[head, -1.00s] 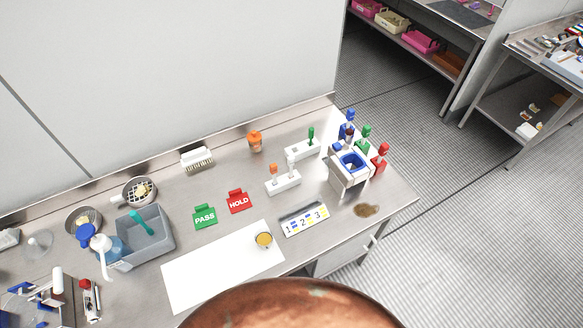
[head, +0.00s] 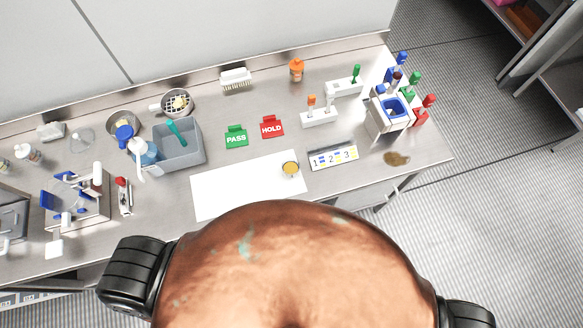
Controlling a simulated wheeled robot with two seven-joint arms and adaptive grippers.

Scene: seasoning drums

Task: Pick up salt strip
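I cannot pick out a salt strip with certainty at this size. Small white racks stand at the right of the steel bench: one (head: 318,119) holds an orange-topped stick and a white one, another (head: 343,88) holds a green-topped stick. A small cup with yellowish contents (head: 290,169) stands on the white sheet (head: 235,188). Neither gripper shows in the head view.
A grey bin (head: 180,150), a green PASS sign (head: 236,138) and a red HOLD sign (head: 272,127) stand mid-bench. A white caddy with coloured bottles (head: 384,122) and a brown spill (head: 397,158) are at the right end. A large copper-coloured form (head: 300,260) hides the bottom.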

